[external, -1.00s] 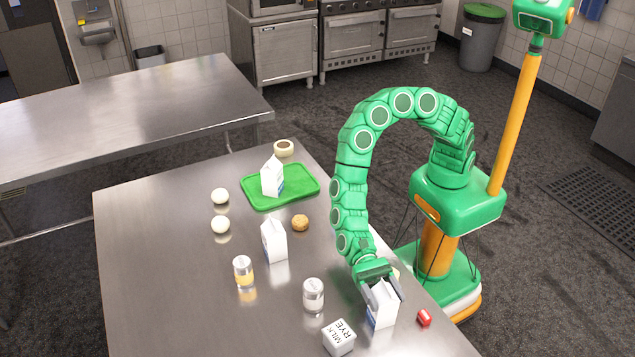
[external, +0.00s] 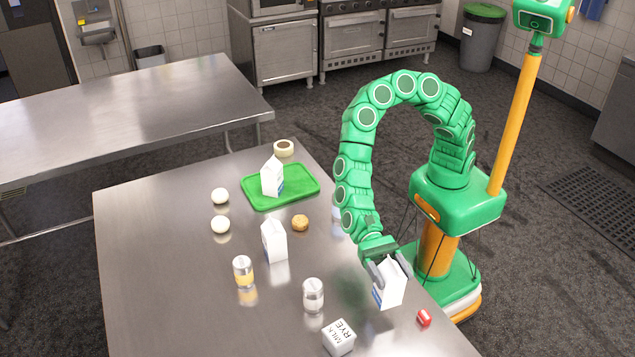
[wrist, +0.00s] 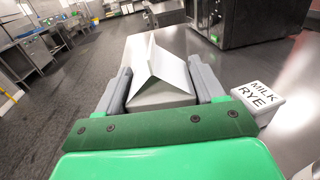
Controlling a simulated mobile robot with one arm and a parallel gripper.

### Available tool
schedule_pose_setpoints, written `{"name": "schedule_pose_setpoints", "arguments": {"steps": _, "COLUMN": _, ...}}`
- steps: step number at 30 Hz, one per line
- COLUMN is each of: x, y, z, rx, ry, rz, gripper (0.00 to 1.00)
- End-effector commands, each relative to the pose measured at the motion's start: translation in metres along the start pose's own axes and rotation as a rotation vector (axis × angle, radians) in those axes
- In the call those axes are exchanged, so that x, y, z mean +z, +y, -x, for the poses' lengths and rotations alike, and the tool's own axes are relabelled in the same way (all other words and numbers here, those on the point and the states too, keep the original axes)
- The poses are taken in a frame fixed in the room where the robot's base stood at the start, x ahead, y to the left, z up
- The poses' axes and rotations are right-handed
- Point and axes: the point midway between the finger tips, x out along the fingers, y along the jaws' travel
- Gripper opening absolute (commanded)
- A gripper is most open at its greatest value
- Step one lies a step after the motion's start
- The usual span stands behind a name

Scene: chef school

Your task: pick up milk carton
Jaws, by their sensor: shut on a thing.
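My gripper (external: 388,270) is shut on a white milk carton (external: 390,288) near the right edge of the steel table. The carton is tilted and appears raised a little above the table top. In the wrist view the carton (wrist: 160,78) sits between the two grey fingers of my gripper (wrist: 163,85), its gabled top facing the camera. A second white carton (external: 274,242) stands upright at mid table. A third carton (external: 271,177) stands on the green tray (external: 297,199) at the back.
A box lettered MILK RYE (external: 339,338), a lidded glass jar (external: 313,294), a yellow-filled jar (external: 243,270) and a red item (external: 424,317) are near the held carton. Two white balls (external: 220,224) and a brown round item (external: 300,223) lie farther back. The left table top is clear.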

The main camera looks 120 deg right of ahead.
Motion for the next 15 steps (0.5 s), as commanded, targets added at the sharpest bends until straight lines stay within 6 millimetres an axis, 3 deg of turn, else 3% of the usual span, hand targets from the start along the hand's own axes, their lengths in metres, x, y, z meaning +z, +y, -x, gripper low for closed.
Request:
{"name": "schedule_pose_setpoints", "arguments": {"steps": 6, "x": 0.029, "y": 0.017, "z": 0.015, "rx": 0.001, "ry": -0.006, "rz": 0.002, "gripper": 0.2}}
{"name": "schedule_pose_setpoints", "arguments": {"steps": 15, "x": 0.052, "y": 0.053, "z": 0.046, "rx": 0.001, "ry": -0.005, "rz": 0.001, "gripper": 0.2}}
